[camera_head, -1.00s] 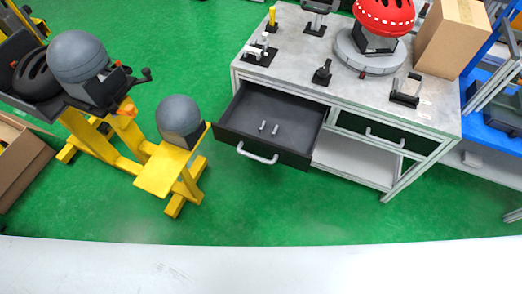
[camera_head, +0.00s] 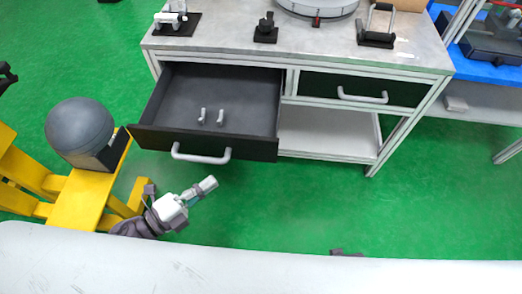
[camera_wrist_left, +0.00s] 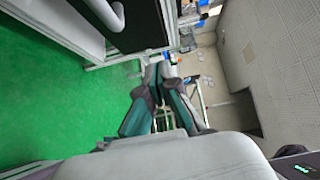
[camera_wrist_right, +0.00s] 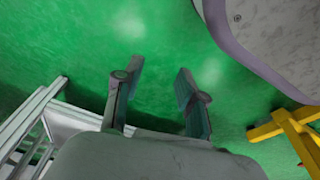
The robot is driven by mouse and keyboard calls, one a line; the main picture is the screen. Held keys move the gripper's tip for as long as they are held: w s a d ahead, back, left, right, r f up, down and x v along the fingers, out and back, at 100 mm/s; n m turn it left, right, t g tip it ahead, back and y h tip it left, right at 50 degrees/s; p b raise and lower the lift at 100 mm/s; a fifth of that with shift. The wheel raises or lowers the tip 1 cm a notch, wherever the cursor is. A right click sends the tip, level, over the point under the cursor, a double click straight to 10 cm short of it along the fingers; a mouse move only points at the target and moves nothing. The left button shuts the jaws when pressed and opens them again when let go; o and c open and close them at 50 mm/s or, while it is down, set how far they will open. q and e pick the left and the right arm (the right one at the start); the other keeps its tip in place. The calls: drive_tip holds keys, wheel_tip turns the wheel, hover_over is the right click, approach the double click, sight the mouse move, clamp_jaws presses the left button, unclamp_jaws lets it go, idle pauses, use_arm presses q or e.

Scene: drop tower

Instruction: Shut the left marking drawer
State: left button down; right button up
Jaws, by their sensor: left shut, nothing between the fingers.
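The left marking drawer (camera_head: 150,138) is pulled out of the workbench in the head view. It has a dark front, a pale bar handle (camera_head: 202,157) and two small light pegs (camera_head: 211,117) inside. My left gripper (camera_head: 209,184) is shut and empty, below and in front of the handle, apart from it. In the left wrist view its fingers (camera_wrist_left: 162,72) are together, and a dark front with a pale handle shows at the top. My right gripper (camera_wrist_right: 160,72) is open and empty over green floor in the right wrist view.
The right drawer (camera_head: 325,88) is shut, above an open white shelf (camera_head: 320,133). A yellow stand (camera_head: 82,205) with a grey dome (camera_head: 79,131) is close to the drawer's left. Fixtures stand on the bench top (camera_head: 225,35).

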use_arm(q)
approach(257, 141)
drive_tip(key=shift+m+h, duration=0.3)
drive_tip(key=shift+m, duration=0.1)
drive_tip(key=x, duration=0.5)
drive_tip(key=shift+d+f+p, duration=0.1)
drive_tip(key=shift+d+p, duration=0.3)
drive_tip(key=shift+d, duration=0.05)
drive_tip(key=shift+w, duration=0.45)
use_arm(e)
drive_tip(key=shift+s+d+f, duration=0.1)
drive_tip(key=shift+s+f, duration=0.35)
drive_tip(key=shift+f, duration=0.25)
use_arm(q)
drive_tip(key=shift+w, duration=0.1)
